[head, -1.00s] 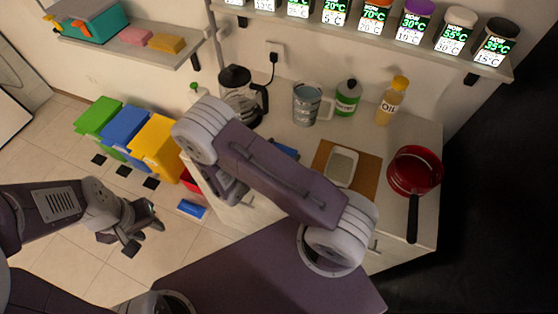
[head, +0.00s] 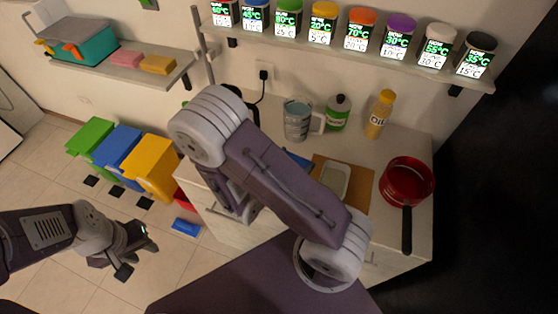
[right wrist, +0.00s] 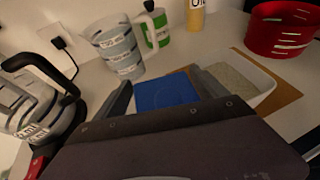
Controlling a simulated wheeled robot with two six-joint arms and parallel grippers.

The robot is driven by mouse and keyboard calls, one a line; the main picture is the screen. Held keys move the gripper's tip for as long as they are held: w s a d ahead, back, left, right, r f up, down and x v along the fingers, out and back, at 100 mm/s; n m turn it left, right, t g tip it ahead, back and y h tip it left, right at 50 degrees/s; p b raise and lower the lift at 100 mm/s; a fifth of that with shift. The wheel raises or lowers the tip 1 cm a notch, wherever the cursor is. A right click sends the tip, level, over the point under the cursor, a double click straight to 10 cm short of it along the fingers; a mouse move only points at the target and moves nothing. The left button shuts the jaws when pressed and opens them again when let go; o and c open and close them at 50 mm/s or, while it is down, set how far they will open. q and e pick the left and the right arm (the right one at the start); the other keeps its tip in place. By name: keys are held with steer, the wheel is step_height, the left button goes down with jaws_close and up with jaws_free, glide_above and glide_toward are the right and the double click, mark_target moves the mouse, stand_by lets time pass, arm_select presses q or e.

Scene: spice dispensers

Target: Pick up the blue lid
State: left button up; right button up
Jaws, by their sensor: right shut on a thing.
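The blue lid (right wrist: 168,93) sits between the two fingers of my right gripper (right wrist: 163,91) in the right wrist view. The right gripper is shut on it, beside the white dish (right wrist: 238,80). In the head view only a bit of the blue lid (head: 298,160) shows past my right arm, which hides the right gripper. The white dish (head: 335,179) is on a brown board (head: 359,190) on the counter. My left gripper (head: 138,258) is over the floor at the left, empty, its fingers apart.
A measuring jug (head: 297,121), green-labelled bottle (head: 337,113) and oil bottle (head: 379,116) stand behind the lid. A red pan (head: 407,181) is at right. A coffee pot (right wrist: 35,105) is left of the gripper. A jar shelf (head: 350,55) is above.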

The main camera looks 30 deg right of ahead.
steer(key=s+d+r+p, duration=0.1)
steer(key=p, duration=0.3)
steer(key=s+d+r+p, duration=0.1)
steer(key=s+r+p, duration=0.1)
steer(key=p, duration=0.3)
steer(key=shift+s+d+r, duration=0.1)
steer(key=shift+d+r, duration=0.05)
steer(key=shift+d, duration=0.1)
steer(key=shift+s+d+p, duration=0.3)
steer(key=shift+s+p, duration=0.05)
steer(key=shift+f, duration=0.2)
